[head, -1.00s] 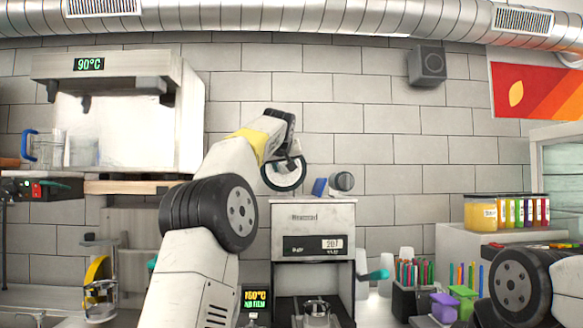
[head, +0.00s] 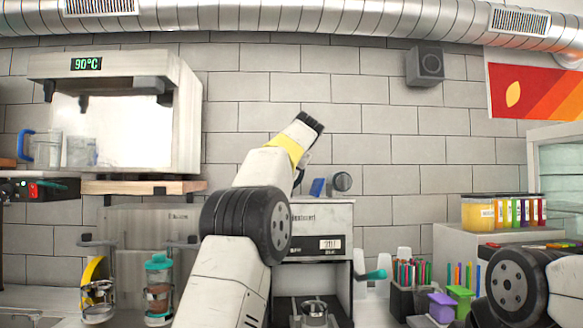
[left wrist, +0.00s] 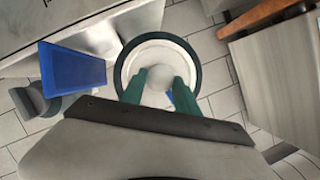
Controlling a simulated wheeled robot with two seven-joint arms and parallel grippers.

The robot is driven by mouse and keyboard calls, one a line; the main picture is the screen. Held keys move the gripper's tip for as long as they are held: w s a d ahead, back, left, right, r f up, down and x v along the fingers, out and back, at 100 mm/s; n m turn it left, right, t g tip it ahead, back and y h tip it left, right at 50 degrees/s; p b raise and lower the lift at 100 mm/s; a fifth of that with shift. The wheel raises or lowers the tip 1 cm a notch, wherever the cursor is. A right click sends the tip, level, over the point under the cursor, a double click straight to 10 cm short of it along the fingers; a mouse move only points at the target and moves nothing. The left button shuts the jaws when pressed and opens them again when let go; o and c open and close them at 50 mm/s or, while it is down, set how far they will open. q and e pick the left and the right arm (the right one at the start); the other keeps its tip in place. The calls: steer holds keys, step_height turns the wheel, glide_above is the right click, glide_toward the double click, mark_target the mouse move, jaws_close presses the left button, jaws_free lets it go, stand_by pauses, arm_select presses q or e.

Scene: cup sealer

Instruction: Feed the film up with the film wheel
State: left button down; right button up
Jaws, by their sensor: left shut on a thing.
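The film wheel (left wrist: 128,68) shows in the left wrist view as a pale disc with a dark green rim. A pale round hub (left wrist: 158,76) sits at its middle. My left gripper (left wrist: 160,84) has its green fingers shut on this hub. In the head view my left arm reaches up beside the top of the cup sealer (head: 318,217) and hides the wheel and the fingers. A blue part (head: 317,187) and a dark round part (head: 342,181) stand on top of the sealer. The blue part also shows left of the wheel in the wrist view (left wrist: 72,82). My right gripper is out of view.
A metal cup (head: 314,312) sits in the sealer's opening, and a teal handle (head: 374,274) sticks out at its right. Pen holders (head: 403,300) stand further right. A teal-lidded shaker (head: 158,290) stands at the left. The wall above the sealer is clear.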

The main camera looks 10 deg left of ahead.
arm_select(q)
steer(key=shift+f, duration=0.15)
stand_by(0.4)
steer(key=c, duration=0.9)
jaws_free()
steer(key=v, duration=0.7)
steer(key=shift+s+d, duration=0.25)
steer(key=shift+s, duration=0.05)
